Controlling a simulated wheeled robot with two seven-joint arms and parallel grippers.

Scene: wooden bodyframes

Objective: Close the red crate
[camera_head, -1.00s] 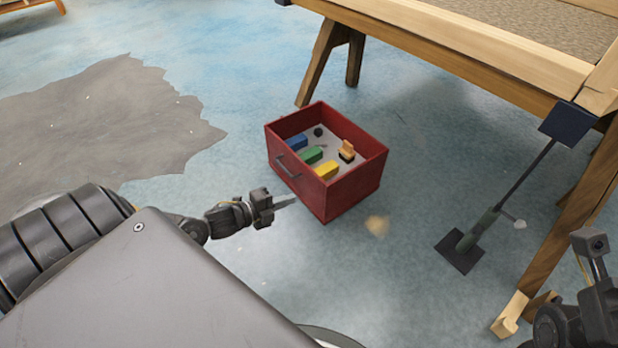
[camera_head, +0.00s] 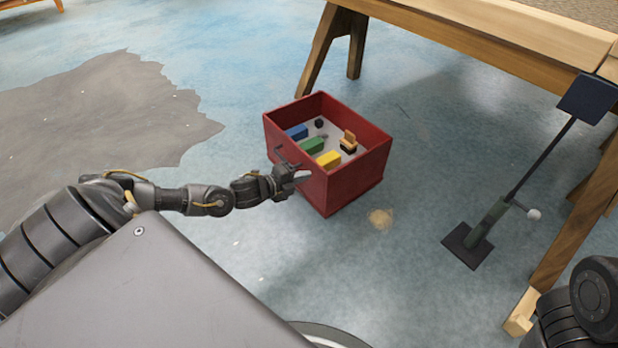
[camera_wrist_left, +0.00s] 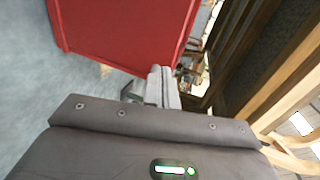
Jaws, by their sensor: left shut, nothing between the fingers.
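The red crate (camera_head: 352,184) is an open-topped box on the blue floor, with a dark handle on its left front face. It also fills the upper part of the left wrist view (camera_wrist_left: 125,30). Inside are a blue block (camera_head: 297,132), a green block (camera_head: 313,145), a yellow block (camera_head: 328,159), an orange-and-black piece (camera_head: 348,142) and a dark ball (camera_head: 319,122). My left gripper (camera_head: 298,178) is shut and empty, at the crate's front face near the handle. I cannot tell if it touches. The right gripper is out of view; only part of my right arm shows.
A wooden table (camera_head: 480,37) stands behind and right of the crate. A dark tool with flat square ends (camera_head: 535,165) stands on the floor at right. A grey patch (camera_head: 95,115) covers floor at left. Floor around the crate is mostly clear.

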